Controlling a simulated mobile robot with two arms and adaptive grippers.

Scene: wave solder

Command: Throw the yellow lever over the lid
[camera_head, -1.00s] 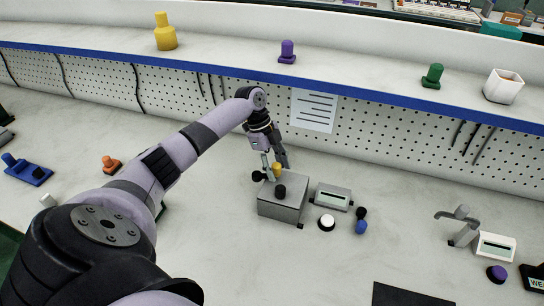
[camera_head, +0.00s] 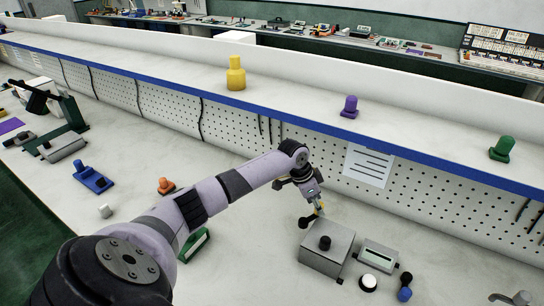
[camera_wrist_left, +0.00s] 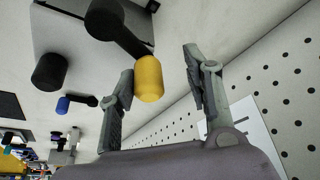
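The grey box with its lid (camera_head: 328,246) stands on the bench, with a black knob (camera_head: 324,243) on top. The lever's yellow tip (camera_head: 319,212) shows behind the box, by a black round part (camera_head: 304,222). In the left wrist view, the yellow tip (camera_wrist_left: 149,79) sits on a black arm (camera_wrist_left: 118,28). My left gripper (camera_head: 314,203) is over the lever at the back of the box. In the wrist view its fingers (camera_wrist_left: 160,68) are apart, with the yellow tip between them, close to one finger and clear of the other. My right gripper is out of view.
A small display box (camera_head: 378,256), a white button (camera_head: 368,282) and a blue-and-black part (camera_head: 405,288) lie right of the grey box. The pegboard wall and a paper sheet (camera_head: 367,167) are behind. The shelf above holds a yellow bottle (camera_head: 236,76).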

